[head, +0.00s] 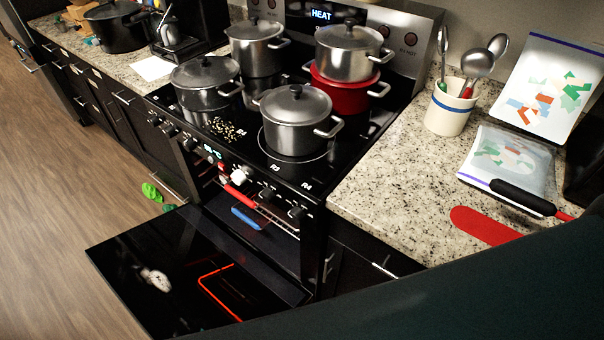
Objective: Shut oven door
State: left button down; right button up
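The oven door (150,240) is a glossy black panel. It hangs open, folded down roughly flat in front of the oven (300,225), and reaches out over the wood floor. A bright orange-red outline and a pale patch show on its surface, perhaps as reflections. The oven opening is partly visible, with a metal rack edge. A blue item (245,217) and a red item (238,192) show at the opening; whether they lie inside cannot be told. Neither of my grippers shows. A large dark shape across the lower right hides part of the counter and cabinet fronts.
Several lidded steel pots stand on the stovetop, one on a red pot (350,95). Green items (152,191) lie on the floor left of the door. The right counter holds a utensil crock (447,112) and a red flat piece (482,226). Floor at left is clear.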

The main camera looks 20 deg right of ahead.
aim_at(179, 272)
jog(key=j+z, duration=0.3)
jog(key=z, duration=0.15)
jog(key=k+j+z, duration=0.1)
jog(key=j+z, duration=0.15)
jog(key=z, duration=0.15)
jog(key=k+j+z, duration=0.15)
jog(key=j, duration=0.25)
jog(key=k+j+z, duration=0.2)
jog(key=j, duration=0.2)
jog(key=k+j, duration=0.3)
jog(key=j, duration=0.15)
jog(key=k+j, duration=0.3)
jog(key=j, duration=0.2)
jog(key=z, duration=0.05)
